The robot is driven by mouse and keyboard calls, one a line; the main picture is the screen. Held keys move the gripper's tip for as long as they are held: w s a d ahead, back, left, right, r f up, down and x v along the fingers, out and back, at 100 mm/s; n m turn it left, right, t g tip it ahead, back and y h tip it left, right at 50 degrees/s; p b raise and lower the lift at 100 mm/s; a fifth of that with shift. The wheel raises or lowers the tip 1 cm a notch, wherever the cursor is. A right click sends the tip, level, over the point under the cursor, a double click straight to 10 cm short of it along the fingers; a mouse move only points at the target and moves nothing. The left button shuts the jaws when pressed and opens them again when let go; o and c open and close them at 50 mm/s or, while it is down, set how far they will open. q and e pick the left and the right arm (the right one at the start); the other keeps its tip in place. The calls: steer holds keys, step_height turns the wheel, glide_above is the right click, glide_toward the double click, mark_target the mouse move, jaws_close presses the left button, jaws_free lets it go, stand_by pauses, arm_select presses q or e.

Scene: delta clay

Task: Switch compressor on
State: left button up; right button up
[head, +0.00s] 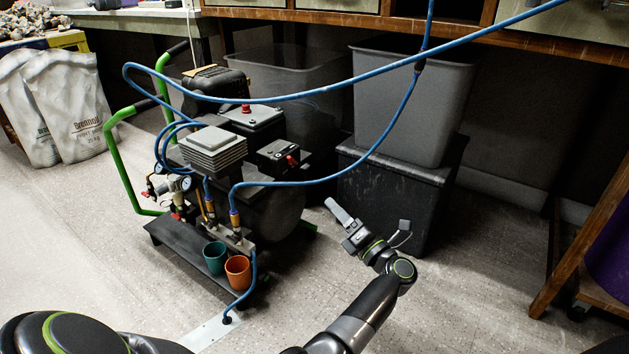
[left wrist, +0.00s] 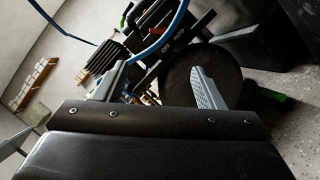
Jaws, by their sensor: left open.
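The compressor (head: 268,212) is a dark tank on a cart with green handles, left of centre in the head view. A black switch box (head: 277,152) with a red lever (head: 292,160) sits on its right side. In the left wrist view, the box's label (left wrist: 173,46) reads OFF and AUTO, with a small red part (left wrist: 156,31) beside it. My left gripper (head: 338,210) is open and empty, to the right of the compressor and apart from it. Its fingers (left wrist: 159,72) point toward the compressor in the left wrist view. My right gripper is not in view.
A blue hose (head: 300,92) loops over the compressor and in front of the grey bins (head: 410,105). A black crate (head: 390,195) stands behind my left gripper. Green and orange cups (head: 237,272) stand on the cart's front. White sacks (head: 65,105) lean at the far left.

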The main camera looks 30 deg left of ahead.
arm_select(q)
steer(key=b, duration=0.7)
glide_toward(294, 161)
steer(key=x, duration=0.6)
steer(key=shift+w+a, duration=0.15)
steer(key=shift+a, duration=0.2)
steer(key=shift+w+a+r, duration=0.15)
steer(key=shift+a, duration=0.25)
